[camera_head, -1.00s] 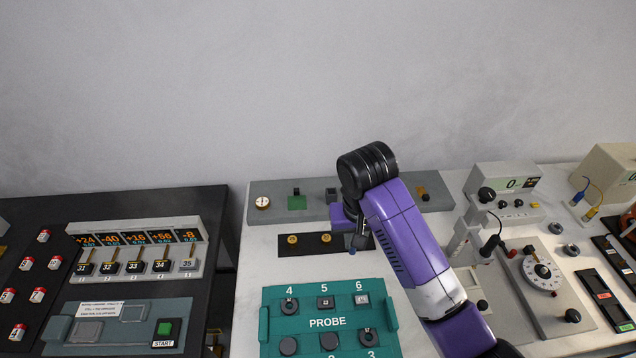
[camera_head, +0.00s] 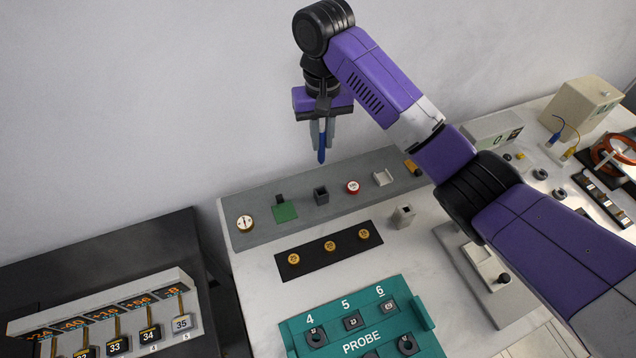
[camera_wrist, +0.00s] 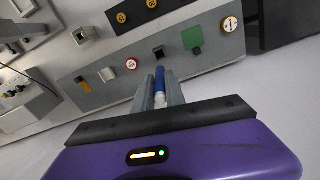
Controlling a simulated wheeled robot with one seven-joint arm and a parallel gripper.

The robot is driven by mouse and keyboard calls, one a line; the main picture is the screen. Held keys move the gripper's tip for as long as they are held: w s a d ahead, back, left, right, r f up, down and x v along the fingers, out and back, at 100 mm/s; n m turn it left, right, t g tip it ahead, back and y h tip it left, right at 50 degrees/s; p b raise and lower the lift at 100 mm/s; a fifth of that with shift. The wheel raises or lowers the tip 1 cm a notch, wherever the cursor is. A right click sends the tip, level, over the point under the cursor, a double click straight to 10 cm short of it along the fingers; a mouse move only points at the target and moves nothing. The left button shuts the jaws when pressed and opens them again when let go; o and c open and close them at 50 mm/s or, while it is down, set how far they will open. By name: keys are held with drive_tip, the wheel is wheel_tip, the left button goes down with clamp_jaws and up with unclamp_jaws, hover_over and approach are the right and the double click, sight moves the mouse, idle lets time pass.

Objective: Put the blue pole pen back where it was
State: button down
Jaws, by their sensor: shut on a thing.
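The blue pole pen (camera_head: 322,152) is held in my gripper (camera_head: 322,128), pointing down, in the air above the back edge of the grey panel (camera_head: 240,205). In the wrist view the pen (camera_wrist: 160,80) lies between the two grey fingers and shows a blue end and a pale part. A small dark square socket (camera_head: 321,195) stands on the panel below the pen in the head view. It also shows just beyond the pen in the wrist view (camera_wrist: 159,52). The pen is apart from the panel.
The panel also carries a round dial (camera_head: 245,223), a green square (camera_head: 284,211), a red round piece (camera_head: 352,187) and a white bracket (camera_head: 382,178). In front are a black strip with brass discs (camera_head: 330,246), a small grey block (camera_head: 402,216) and the teal PROBE tray (camera_head: 428,316).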

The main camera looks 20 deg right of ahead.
sight(322, 150)
drive_tip(key=shift+f+b, duration=1.95)
drive_tip(key=shift+f, duration=6.05)
drive_tip(key=shift+f, duration=0.1)
drive_tip(key=c, duration=1.4)
unclamp_jaws()
wheel_tip(322, 150, up, 12)
drive_tip(key=p, duration=0.3)
